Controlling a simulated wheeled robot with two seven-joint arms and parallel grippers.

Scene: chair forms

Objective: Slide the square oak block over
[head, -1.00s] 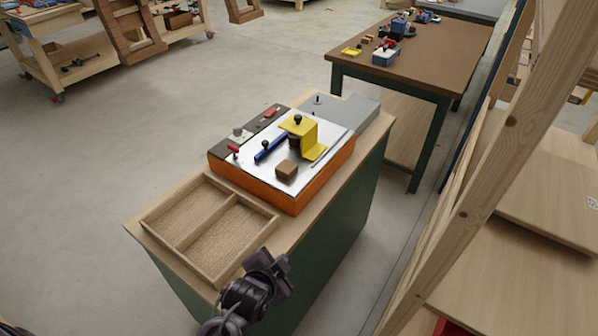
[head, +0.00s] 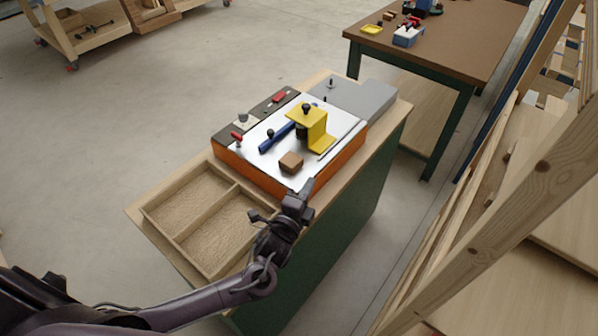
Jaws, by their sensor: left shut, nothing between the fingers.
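The square oak block (head: 291,162) is a small brown block lying on the white top of the orange-sided machine (head: 330,160), near its front edge. My left gripper (head: 307,188) is shut and empty. In the picture it is just below and right of the block, by the machine's front corner, apart from the block. Its height above the bench is hard to tell. My right gripper is not in view.
A yellow bracket (head: 318,138) and a blue bar (head: 276,137) stand behind the block. A divided wooden tray (head: 170,233) is left of my arm. A grey plate (head: 362,96) lies at the back. White surface left of the block is clear.

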